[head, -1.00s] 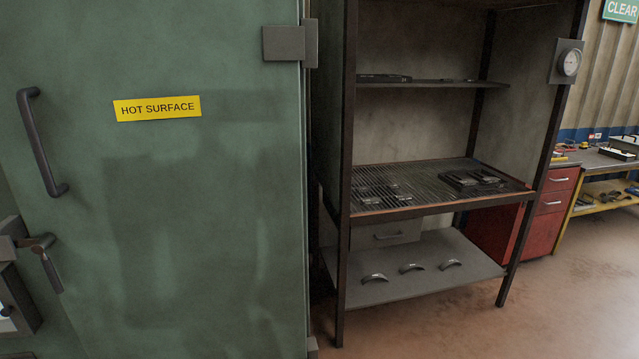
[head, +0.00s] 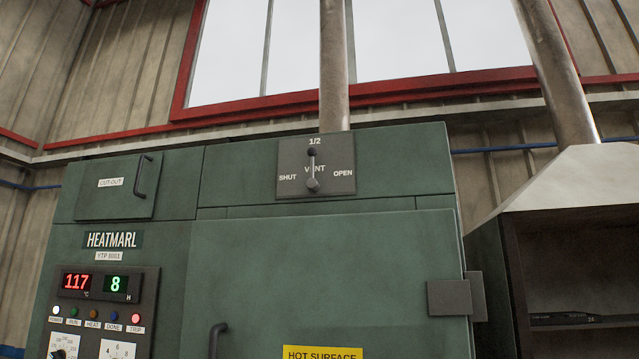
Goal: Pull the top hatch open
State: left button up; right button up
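The top hatch is a small green panel (head: 112,197) marked CUT-OUT at the upper left of the green oven in the head view. It looks closed, flush with the oven front. Its dark handle (head: 141,176) stands upright on the hatch's right side. Neither of my grippers is in view.
The oven's large door (head: 320,270) has a dark handle (head: 216,340) at lower left and a hinge (head: 450,297) at right. A vent lever (head: 312,170) points up at 1/2. The control panel (head: 103,285) reads 117 and 8. A hooded rack (head: 570,230) stands at right.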

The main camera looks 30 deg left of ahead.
aim_at(126, 189)
jog(key=u, duration=2)
jog(key=i+j, duration=0.1)
jog(key=i, duration=0.7)
jog(key=j+u, duration=0.05)
